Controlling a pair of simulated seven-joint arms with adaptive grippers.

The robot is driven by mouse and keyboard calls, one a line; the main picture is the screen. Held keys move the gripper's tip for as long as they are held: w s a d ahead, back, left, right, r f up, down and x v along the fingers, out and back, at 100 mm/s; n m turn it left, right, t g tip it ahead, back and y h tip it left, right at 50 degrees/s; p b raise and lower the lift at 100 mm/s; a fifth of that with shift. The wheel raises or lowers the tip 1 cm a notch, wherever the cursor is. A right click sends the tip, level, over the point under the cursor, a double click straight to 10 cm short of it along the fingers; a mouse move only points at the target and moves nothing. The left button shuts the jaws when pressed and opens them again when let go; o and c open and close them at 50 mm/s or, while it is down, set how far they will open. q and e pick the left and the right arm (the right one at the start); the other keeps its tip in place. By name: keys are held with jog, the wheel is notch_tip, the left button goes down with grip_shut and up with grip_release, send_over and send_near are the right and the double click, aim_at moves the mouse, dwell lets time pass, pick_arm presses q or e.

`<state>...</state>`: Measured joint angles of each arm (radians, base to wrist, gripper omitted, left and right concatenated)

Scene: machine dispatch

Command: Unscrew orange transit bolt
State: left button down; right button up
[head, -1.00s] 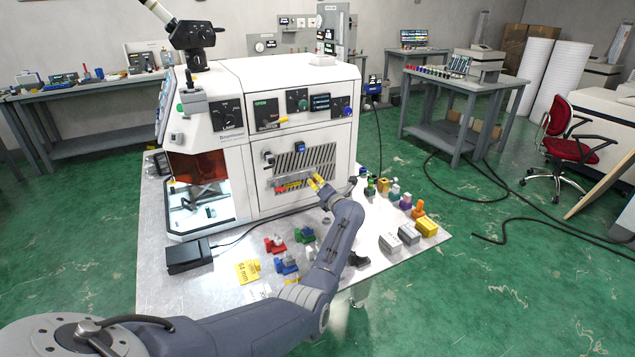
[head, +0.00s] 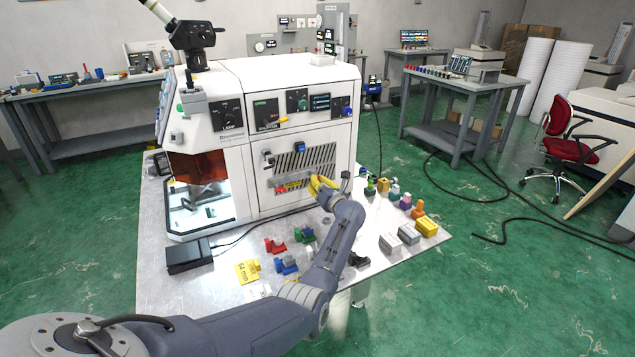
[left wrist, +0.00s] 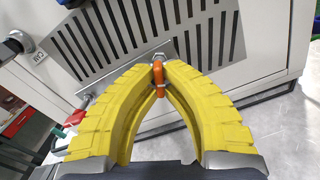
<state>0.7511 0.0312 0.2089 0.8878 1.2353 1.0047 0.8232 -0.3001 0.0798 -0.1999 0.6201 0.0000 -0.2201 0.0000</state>
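My left gripper (head: 318,180) is at the machine's front, at the right of the vented panel (head: 305,162). It also shows in the left wrist view (left wrist: 158,70), where its two yellow ribbed fingers meet at the tips. The orange transit bolt (left wrist: 158,82) shows between these fingertips, with grey metal around its top. The fingers are shut on it, in front of a metal strip on the white panel. In the head view the gripper hides the bolt. My right gripper is not in view.
The white machine (head: 240,90) stands on a metal table (head: 175,290). Red, blue and green fixtures (head: 276,245) lie in front. Grey and yellow blocks (head: 426,228) and several small coloured parts stand right of my arm. A black box (head: 189,256) sits at left.

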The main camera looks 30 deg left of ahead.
pick_arm(q)
jog(key=shift+w+n, duration=0.1)
jog(key=shift+n, duration=1.6)
jog(key=shift+n, duration=0.3)
jog(key=n, duration=0.4)
jog(key=shift+w+r, duration=0.1)
jog(key=c, duration=1.5)
grip_release()
jog(key=shift+d, duration=0.2)
jog(key=shift+v, duration=1.9)
jog(key=shift+c, duration=0.2)
